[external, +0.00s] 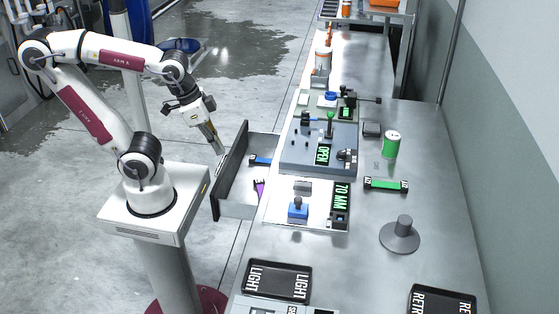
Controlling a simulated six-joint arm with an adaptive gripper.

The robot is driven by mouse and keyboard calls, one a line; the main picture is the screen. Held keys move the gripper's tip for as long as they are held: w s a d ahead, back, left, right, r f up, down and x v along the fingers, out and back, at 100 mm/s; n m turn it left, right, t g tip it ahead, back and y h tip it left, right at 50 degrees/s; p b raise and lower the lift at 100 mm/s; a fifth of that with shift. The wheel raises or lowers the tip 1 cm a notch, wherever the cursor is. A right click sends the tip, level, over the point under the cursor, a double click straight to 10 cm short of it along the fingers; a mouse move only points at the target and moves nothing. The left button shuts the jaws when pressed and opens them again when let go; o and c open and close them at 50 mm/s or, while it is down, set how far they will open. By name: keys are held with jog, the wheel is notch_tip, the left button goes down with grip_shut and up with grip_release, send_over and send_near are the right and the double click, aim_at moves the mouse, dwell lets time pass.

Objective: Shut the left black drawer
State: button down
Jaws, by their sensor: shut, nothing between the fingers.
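The black-fronted drawer (229,168) is pulled out from the left side of the metal bench. Its dark front panel faces my arm, and its light inside shows a blue item (260,161) and a purple item (259,189). Part of its inside is hidden by its front panel and by the bench top. My gripper (219,149) is shut and empty. It points down, close to the outer upper part of the drawer front. I cannot tell whether its tip touches the panel.
On the bench (358,255) stand a grey control panel (318,160), a green can (391,144), a green block (386,184), a grey round weight (400,235) and a black LIGHT tray (277,281). The floor (215,105) beyond the drawer is open.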

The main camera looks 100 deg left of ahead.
jog(key=s+a+f+n+g, duration=0.25)
jog(key=s+a+f, duration=0.35)
jog(key=a, duration=0.4)
jog(key=s+a+f+n+g, duration=0.1)
jog(key=s+a+f+n, duration=0.3)
jog(key=a+f, duration=0.5)
jog(key=s+a+f+n+g, duration=0.25)
jog(key=s+a+f, duration=0.35)
jog(key=a, duration=0.5)
jog(key=s+a+f+n+t, duration=0.1)
jog(key=s+a+f+n, duration=0.15)
jog(key=s+f, duration=0.35)
jog(key=s+a+f+n+t, duration=0.15)
jog(key=s+a+f, duration=0.25)
jog(key=f, duration=0.4)
notch_tip(320, 180, down, 13)
jog(key=s+a+n+t+y, duration=0.1)
jog(key=s+n+t+y, duration=0.1)
jog(key=n+t+y, duration=0.35)
jog(key=w+a+r+n+t+y, duration=0.2)
jog(key=w+r+t+y, duration=0.1)
jog(key=r, duration=0.4)
jog(key=w+a+r+n+t+y, duration=0.2)
jog(key=w+r+n+t+y, duration=0.1)
jog(key=r, duration=0.5)
jog(key=shift+w+a+r+t, duration=0.25)
jog(key=shift+a+t, duration=0.1)
jog(key=shift+t, duration=0.15)
